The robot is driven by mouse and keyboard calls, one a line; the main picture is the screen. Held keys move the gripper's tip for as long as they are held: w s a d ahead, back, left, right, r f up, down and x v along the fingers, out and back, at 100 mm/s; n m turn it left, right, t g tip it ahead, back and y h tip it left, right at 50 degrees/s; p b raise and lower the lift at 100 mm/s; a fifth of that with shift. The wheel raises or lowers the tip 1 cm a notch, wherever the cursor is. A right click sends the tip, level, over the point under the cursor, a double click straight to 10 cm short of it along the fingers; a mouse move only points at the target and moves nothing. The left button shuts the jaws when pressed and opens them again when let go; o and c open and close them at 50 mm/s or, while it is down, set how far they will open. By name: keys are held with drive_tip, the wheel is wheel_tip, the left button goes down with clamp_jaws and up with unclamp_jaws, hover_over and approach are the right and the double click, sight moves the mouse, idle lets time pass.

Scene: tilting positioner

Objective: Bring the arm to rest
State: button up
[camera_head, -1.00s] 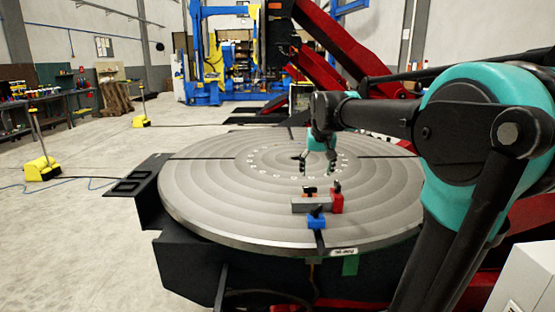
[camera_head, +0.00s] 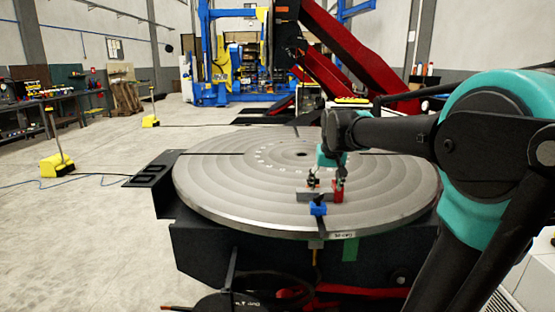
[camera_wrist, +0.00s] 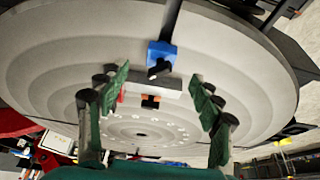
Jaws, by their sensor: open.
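My gripper (camera_head: 328,184) is open over the round grey turntable (camera_head: 225,195), by the clamped grey bar (camera_head: 311,196). In the wrist view my gripper's green fingers (camera_wrist: 160,76) are spread wide with nothing between their tips, and the grey bar (camera_wrist: 153,84) shows beyond them. A blue clamp (camera_head: 318,209) stands at the bar's near side, and it also shows in the wrist view (camera_wrist: 161,55). A red block (camera_head: 338,194) is at the bar's right end, partly behind a finger. A small orange-and-black piece (camera_wrist: 151,101) sits beside the bar. Contact cannot be told.
A black bracket (camera_head: 157,168) sticks out at the turntable's left. Red beams (camera_head: 345,55) slope behind it, with a blue and yellow frame (camera_head: 228,60) farther back. Yellow posts (camera_head: 57,164) stand on the open floor at left, near a workbench (camera_head: 35,117).

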drive_tip(key=s+d+f, duration=0.3)
drive_tip(key=s+f, duration=2)
drive_tip(key=shift+d+f, duration=0.15)
drive_tip(key=shift+f, duration=0.05)
